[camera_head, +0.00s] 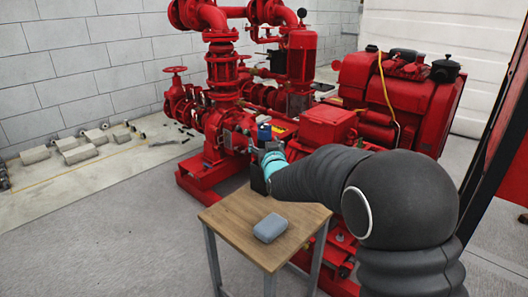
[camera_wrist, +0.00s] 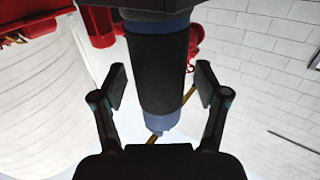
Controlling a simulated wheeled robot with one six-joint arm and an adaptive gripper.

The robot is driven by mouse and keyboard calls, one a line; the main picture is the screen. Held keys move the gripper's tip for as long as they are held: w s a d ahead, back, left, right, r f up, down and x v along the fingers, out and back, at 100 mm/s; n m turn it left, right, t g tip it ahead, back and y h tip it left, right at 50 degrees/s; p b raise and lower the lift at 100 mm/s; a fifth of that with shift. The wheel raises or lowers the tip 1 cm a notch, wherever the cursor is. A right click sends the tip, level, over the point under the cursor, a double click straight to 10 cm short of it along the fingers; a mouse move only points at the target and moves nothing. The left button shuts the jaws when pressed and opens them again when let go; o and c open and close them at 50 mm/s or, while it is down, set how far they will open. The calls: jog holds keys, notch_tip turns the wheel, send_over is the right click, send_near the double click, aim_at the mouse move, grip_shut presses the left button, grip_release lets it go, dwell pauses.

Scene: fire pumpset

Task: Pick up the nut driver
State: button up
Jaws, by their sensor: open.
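The nut driver appears to be the thick black handle with blue-grey ends (camera_wrist: 157,70) in the wrist view. It stands between the two fingers of my gripper (camera_wrist: 160,88), with a visible gap on each side. My gripper is open and not closed on it. In the head view my gripper (camera_head: 268,158) is above the back of the wooden table. A small blue piece (camera_head: 264,132) shows just above it, probably the same tool. The tool's far end is cut off by the wrist view's top edge.
The wooden table (camera_head: 236,222) carries a grey-blue case (camera_head: 270,228) near its middle and a dark upright block (camera_head: 258,180) at its back edge. The red pumpset (camera_head: 325,125) stands close behind. Several grey blocks (camera_head: 80,154) lie along the left wall. Floor at front left is clear.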

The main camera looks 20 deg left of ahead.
jog(key=c, duration=1.3)
jog(key=shift+r, duration=0.15)
jog(key=shift+c, duration=0.5)
